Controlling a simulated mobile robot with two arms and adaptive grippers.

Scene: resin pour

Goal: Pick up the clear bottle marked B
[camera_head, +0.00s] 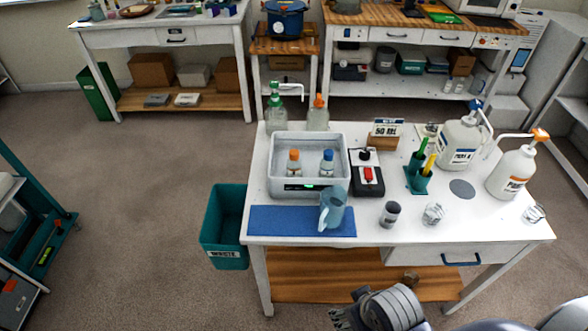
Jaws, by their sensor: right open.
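Two small clear bottles stand in a grey tray (272,165) on the white table; one has an orange cap (294,164), the other a blue cap (327,163). Their labels are too small to read, so I cannot tell which is marked B. Two taller clear bottles stand behind the tray, one with a green top (275,112), one with an orange top (318,114). My right gripper (340,318) is open and empty at the bottom edge, in front of the table and well away from the bottles. My left gripper is not in view.
A blue pitcher (332,208) stands on a blue mat (272,221) before the tray. A black box with a red switch (367,181), green holder (417,181), a blue-pump jug (459,142) and an orange-pump jug (511,172) stand right. A teal bin (222,229) is left.

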